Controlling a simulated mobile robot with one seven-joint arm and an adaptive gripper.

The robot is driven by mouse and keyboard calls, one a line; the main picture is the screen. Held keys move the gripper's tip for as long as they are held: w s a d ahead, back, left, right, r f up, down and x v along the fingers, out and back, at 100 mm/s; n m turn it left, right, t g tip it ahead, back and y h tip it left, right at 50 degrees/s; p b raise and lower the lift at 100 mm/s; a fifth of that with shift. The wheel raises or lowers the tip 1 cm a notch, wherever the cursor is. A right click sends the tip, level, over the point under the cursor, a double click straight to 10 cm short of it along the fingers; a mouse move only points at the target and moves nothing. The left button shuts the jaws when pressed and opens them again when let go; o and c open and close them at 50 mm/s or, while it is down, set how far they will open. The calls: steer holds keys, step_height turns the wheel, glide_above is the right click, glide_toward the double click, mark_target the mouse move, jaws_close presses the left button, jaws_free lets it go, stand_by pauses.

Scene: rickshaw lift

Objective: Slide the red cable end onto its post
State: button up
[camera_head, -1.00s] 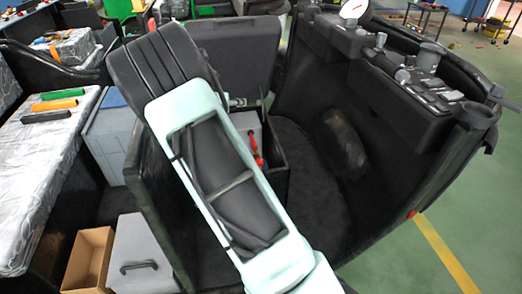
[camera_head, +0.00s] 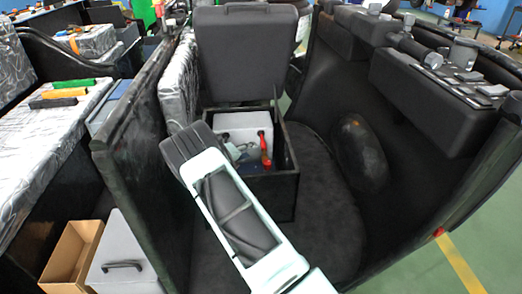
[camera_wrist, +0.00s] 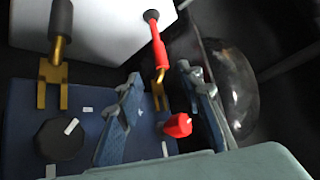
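The red cable end is a red sleeve (camera_wrist: 158,45) with a brass forked lug (camera_wrist: 160,88). In the wrist view it comes down from a white block and lies between my fingertips, with gaps on both sides. My gripper (camera_wrist: 163,82) is open. A red knob (camera_wrist: 177,125), perhaps the top of the post, shows between the fingers, nearer the palm than the lug. I cannot tell whether the lug touches the post. In the head view the red cable part (camera_head: 265,148) stands inside a black box, and my gripper (camera_head: 236,150) reaches in from the left, partly hidden by my wrist.
A black sleeve with a brass fork (camera_wrist: 55,75) and a black knob (camera_wrist: 60,140) are at left on a blue surface. The white block (camera_head: 243,127) sits in the open box (camera_head: 270,187), its lid (camera_head: 247,55) raised behind. A dark wall (camera_head: 140,150) stands close left.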

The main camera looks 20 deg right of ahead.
mark_target(263, 146)
steer(key=b+x, duration=0.2)
steer(key=x, duration=0.7)
steer(key=shift+d+f, duration=0.1)
steer(key=shift+d, duration=0.05)
jaws_close()
